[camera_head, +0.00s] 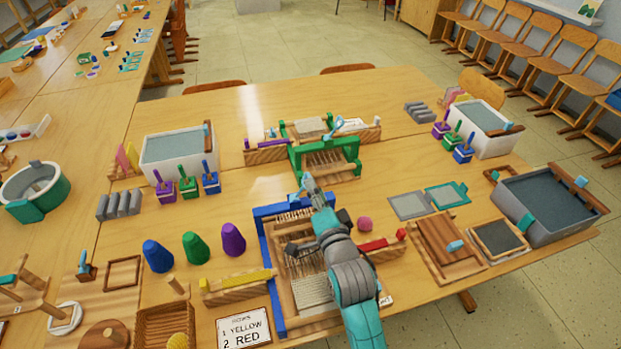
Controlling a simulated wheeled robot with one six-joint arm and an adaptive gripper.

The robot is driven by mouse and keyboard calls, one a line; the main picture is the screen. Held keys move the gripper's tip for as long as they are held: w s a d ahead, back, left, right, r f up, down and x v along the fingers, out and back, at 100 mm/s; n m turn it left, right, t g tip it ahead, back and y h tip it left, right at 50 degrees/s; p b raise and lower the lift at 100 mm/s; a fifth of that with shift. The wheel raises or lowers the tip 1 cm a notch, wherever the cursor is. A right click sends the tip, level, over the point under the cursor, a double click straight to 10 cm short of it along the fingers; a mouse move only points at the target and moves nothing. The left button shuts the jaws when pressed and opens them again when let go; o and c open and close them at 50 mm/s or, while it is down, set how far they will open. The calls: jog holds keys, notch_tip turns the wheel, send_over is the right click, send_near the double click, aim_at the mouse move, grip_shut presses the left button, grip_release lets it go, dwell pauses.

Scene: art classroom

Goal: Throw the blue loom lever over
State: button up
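The blue loom (264,245) stands on the near part of the table, with a blue frame and pale threads. My arm reaches over its right half from the bottom edge and hides much of that side.
A green loom (297,157) with a light-blue lever (334,126) stands just behind. Blue, green and purple cones (195,247) stand left; a yellow bar (238,281) and a sign (244,329) are in front. A red bar (374,245) and wooden trays lie right.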

jog(key=shift+v, duration=2.65)
